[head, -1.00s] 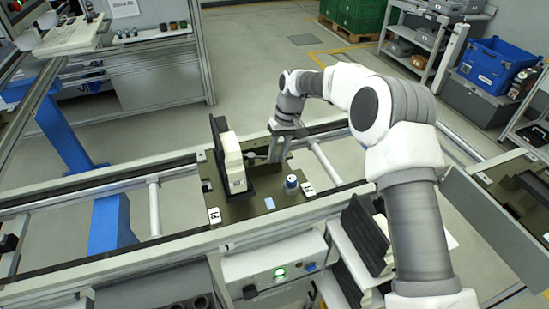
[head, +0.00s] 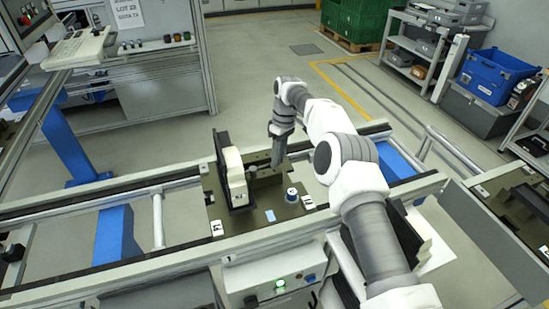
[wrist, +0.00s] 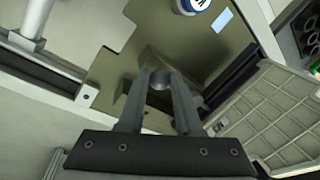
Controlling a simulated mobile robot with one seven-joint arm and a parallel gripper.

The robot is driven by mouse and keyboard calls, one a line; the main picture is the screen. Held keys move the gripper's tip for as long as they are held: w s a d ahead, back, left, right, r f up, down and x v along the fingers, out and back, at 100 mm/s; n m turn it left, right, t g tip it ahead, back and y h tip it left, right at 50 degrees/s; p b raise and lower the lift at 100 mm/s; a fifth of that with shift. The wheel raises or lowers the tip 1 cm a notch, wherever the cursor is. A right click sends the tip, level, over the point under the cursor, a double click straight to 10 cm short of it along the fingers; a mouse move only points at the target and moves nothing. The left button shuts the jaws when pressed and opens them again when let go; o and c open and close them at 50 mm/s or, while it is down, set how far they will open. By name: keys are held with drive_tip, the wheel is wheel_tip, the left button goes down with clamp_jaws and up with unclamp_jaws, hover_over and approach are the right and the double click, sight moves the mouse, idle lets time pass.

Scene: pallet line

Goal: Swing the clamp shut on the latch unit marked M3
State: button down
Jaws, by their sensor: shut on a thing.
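The pallet plate (head: 263,218) lies on the line in the middle of the head view. An upright cream and black part (head: 235,178) stands on its left side. A low grey clamp piece (head: 264,170) is beside it, partly hidden by my gripper (head: 277,162). A gridded cream panel (wrist: 275,115) is close on the right. I cannot read an M3 mark on any label.
Rails (head: 150,250) run along the line. A control box with a green light (head: 280,284) is in front. A second plate (head: 515,200) is at the right.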

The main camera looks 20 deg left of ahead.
drive_tip(key=shift+a+r, duration=0.15)
drive_tip(key=shift+a, duration=0.2)
drive_tip(key=c, duration=0.6)
unclamp_jaws()
drive_tip(key=shift+o, duration=0.2)
drive_tip(key=shift+d, duration=0.1)
wheel_tip(320, 180, up, 4)
drive_tip(key=shift+f+b, duration=0.1)
drive_tip(key=shift+b, duration=0.3)
drive_tip(key=d+r+b, duration=0.3)
drive_tip(key=d+r, duration=0.4)
drive_tip(key=d, duration=0.4)
drive_tip(key=shift+d, duration=0.35)
drive_tip(key=shift+s, duration=0.25)
